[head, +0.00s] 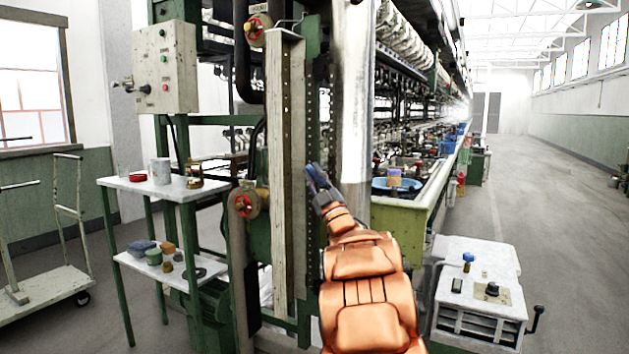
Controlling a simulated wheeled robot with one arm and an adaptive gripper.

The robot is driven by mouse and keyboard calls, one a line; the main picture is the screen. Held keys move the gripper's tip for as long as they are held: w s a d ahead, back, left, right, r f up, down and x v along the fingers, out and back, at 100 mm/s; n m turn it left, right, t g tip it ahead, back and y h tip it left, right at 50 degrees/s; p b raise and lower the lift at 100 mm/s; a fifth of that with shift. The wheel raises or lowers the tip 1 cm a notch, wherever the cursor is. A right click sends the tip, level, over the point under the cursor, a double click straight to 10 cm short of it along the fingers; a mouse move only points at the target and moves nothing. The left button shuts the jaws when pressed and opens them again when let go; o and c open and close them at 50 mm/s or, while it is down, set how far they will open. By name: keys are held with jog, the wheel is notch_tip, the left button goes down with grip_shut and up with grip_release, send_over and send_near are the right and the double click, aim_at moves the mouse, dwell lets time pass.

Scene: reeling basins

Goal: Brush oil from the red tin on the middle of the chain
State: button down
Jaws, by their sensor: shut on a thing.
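The red tin (138,177) stands at the left end of the white top shelf of a small green-legged stand. A dark, dotted upright strip (312,110), which looks like the chain, runs down beside a pale upright guard on the machine. My gripper (314,178) is at about mid-height in front of this strip, well to the right of the tin. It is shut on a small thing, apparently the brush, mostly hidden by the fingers. I cannot tell whether its tip touches the strip. The tin's inside is too small to make out.
A white mug (160,171) and a brass piece (194,178) share the top shelf (168,190). Several small items lie on the shelf below. A red-handled valve (246,204) juts out left of the guard. A white cabinet (478,262) stands at right; the aisle beyond is clear.

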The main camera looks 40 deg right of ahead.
jog(key=shift+d+r+p, duration=0.1)
jog(key=shift+r+p, duration=1.3)
jog(key=shift+r, duration=2.4)
jog(key=shift+f, duration=0.1)
notch_tip(320, 180, down, 11)
jog(key=b, duration=0.5)
jog(key=shift+b, duration=0.3)
jog(key=s+a+b, duration=0.1)
jog(key=a+b, duration=0.1)
jog(key=a, duration=0.3)
jog(key=shift+s+a, duration=0.35)
jog(key=shift+a, duration=0.15)
